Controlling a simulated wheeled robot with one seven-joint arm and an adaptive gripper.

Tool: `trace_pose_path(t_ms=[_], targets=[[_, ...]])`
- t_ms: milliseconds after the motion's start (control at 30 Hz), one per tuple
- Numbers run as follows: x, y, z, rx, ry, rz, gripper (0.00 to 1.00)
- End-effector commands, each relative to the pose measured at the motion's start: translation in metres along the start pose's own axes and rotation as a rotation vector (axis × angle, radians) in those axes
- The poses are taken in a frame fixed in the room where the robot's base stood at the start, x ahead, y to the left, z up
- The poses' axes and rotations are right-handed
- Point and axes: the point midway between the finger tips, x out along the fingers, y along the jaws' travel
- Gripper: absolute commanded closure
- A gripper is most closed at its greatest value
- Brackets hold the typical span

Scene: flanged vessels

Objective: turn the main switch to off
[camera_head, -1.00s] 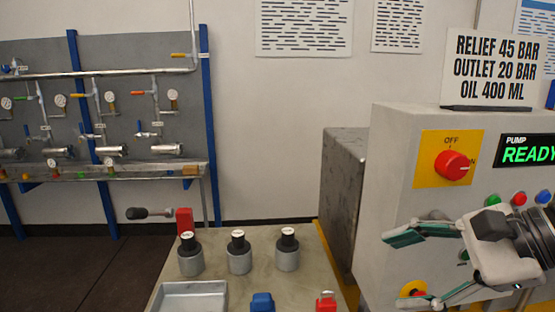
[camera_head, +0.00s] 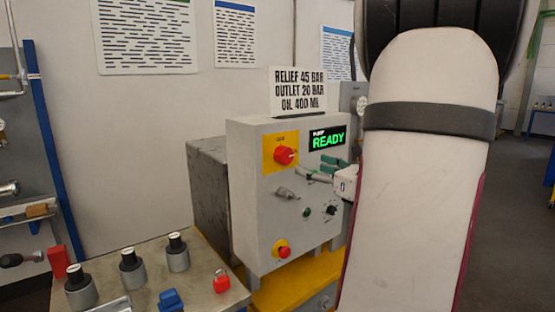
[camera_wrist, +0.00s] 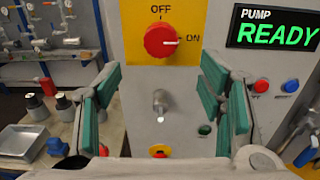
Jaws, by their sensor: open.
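The main switch is a red round knob (camera_head: 285,155) on a yellow plate on the grey control box (camera_head: 246,205). In the wrist view the knob (camera_wrist: 161,40) shows a white mark pointing right, at ON; OFF is printed above it. My gripper (camera_wrist: 160,82) is open and empty, with green-padded fingers spread left and right below the knob's level in the picture. A grey lever or handle (camera_wrist: 160,105) shows between the fingers. In the head view my gripper (camera_head: 322,170) is in front of the box, right of the knob; my arm hides part of it.
A green READY display (camera_wrist: 275,28) is right of the switch, above red and blue buttons. A red-and-yellow button (camera_head: 282,250) sits low on the box. A bench (camera_head: 215,285) with several grey vessels (camera_head: 132,268) stands left. A sign (camera_head: 298,90) stands on top.

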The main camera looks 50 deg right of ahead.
Motion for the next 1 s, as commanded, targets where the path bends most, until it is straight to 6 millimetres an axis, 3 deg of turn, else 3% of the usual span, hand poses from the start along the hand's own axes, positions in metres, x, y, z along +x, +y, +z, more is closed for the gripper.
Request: trace_pose_path(t_ms=[300,500,700,1000], targets=[[0.064,0.001,0.000,-0.001,0.001,0.004,0.37],[0.092,0.001,0.000,-0.002,0.001,0.002,0.37],[0.105,0.001,0.000,-0.002,0.001,0.001,0.37],[0.106,0.001,0.000,-0.002,0.001,0.001,0.40]])
